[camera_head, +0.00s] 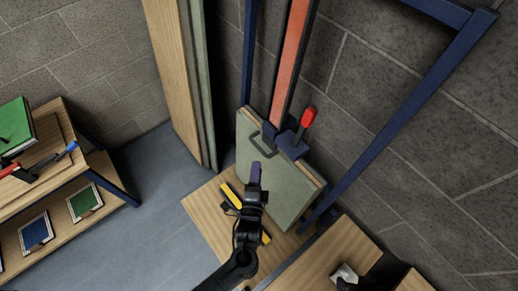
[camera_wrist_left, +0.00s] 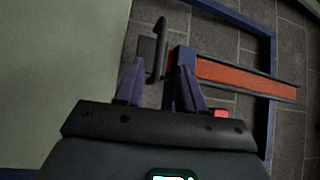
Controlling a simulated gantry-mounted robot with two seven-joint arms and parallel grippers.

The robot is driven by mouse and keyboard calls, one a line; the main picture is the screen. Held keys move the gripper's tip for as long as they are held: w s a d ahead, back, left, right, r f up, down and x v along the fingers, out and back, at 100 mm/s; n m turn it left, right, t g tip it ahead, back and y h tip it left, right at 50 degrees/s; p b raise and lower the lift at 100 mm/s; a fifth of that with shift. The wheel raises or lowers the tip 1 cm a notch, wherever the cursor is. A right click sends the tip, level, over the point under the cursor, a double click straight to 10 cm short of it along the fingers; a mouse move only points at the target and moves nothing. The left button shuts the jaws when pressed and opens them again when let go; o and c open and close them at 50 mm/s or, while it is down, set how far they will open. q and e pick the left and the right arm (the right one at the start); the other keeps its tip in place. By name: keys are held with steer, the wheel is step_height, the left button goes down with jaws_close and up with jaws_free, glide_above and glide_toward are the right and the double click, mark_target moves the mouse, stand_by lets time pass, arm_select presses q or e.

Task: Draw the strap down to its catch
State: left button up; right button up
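The orange-red strap (camera_head: 290,60) runs in a dark track down the grey wall, ending near the top of a grey-green panel (camera_head: 270,180). It also shows in the left wrist view (camera_wrist_left: 245,77). A blue block (camera_head: 291,146) with a red-tipped lever (camera_head: 308,117) sits at its lower end; I cannot tell if this is the catch. A dark loop handle (camera_head: 263,145) stands by the panel's top edge. My left gripper (camera_head: 255,173) is before the panel, just below the handle. Its fingers (camera_wrist_left: 160,75) are apart, with the handle (camera_wrist_left: 157,48) showing between and beyond the tips.
A blue frame (camera_head: 400,105) slants down on the right. A yellow tool (camera_head: 232,196) lies on the wooden bench (camera_head: 204,210) below. A tall board (camera_head: 172,70) stands left of the strap. A shelf (camera_head: 55,210) with framed panels is further left. A dark shape (camera_head: 385,270) at lower right is unclear.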

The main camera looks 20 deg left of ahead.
mark_target(259, 147)
arm_select(q)
steer(key=x, duration=0.9)
jaws_close()
